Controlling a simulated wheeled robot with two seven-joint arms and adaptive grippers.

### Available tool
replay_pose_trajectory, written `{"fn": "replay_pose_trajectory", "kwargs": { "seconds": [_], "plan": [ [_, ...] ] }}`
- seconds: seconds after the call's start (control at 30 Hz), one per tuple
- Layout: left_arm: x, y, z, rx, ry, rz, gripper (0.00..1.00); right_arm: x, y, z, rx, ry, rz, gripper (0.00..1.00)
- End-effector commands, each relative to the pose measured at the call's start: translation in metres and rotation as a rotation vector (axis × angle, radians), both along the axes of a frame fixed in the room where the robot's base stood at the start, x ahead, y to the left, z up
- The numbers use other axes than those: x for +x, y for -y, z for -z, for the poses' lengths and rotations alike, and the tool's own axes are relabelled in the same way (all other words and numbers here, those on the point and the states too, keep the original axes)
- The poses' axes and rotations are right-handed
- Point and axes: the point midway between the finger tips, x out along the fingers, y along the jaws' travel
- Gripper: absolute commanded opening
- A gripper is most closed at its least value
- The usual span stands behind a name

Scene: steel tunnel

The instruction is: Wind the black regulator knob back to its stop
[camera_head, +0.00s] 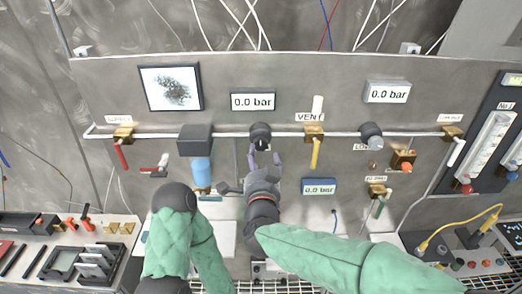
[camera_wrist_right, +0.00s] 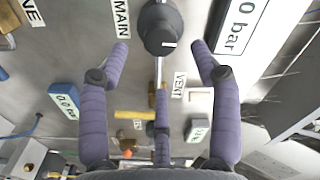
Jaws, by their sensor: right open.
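The black regulator knob (camera_head: 260,134) sits on the white pipe in the middle of the grey panel, below a 0.0 bar display (camera_head: 253,102). In the right wrist view the knob (camera_wrist_right: 160,26) is round, with a pale mark on its face. My right gripper (camera_head: 264,158) is open just below the knob. In the wrist view the purple fingers of the gripper (camera_wrist_right: 164,50) stand to either side of the knob, with a visible gap, and a third finger is below it.
A yellow-handled VENT valve (camera_head: 315,151) is close on the right, and a blue-bowled filter (camera_head: 201,170) is on the left. Another dark knob (camera_head: 371,135) is further right. A small blue display (camera_head: 319,187) lies below right. Benches flank the panel.

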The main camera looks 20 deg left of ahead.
Motion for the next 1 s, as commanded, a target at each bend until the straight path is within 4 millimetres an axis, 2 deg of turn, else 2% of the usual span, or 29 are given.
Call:
{"fn": "replay_pose_trajectory", "kwargs": {
  "seconds": [0.03, 0.2, 0.37, 0.9, 1.0],
  "plan": [
    [0.0, 0.0, 0.0, 0.0, 0.0, 0.0, 0.4, -0.011, 0.002, -0.002, 0.002, 0.002, -0.002, 0.64],
    [0.0, 0.0, 0.0, 0.0, 0.0, 0.0, 0.4, -0.036, 0.01, 0.0, 0.0, 0.001, -0.001, 0.64],
    [0.0, 0.0, 0.0, 0.0, 0.0, 0.0, 0.4, -0.048, 0.013, 0.0, -0.001, 0.001, -0.001, 0.64],
    [0.0, 0.0, 0.0, 0.0, 0.0, 0.0, 0.4, -0.051, 0.015, 0.001, -0.001, -0.001, 0.001, 0.64],
    [0.0, 0.0, 0.002, 0.0, 0.0, 0.0, 0.4, -0.046, 0.018, 0.014, -0.024, -0.014, 0.001, 0.64]
  ]
}}
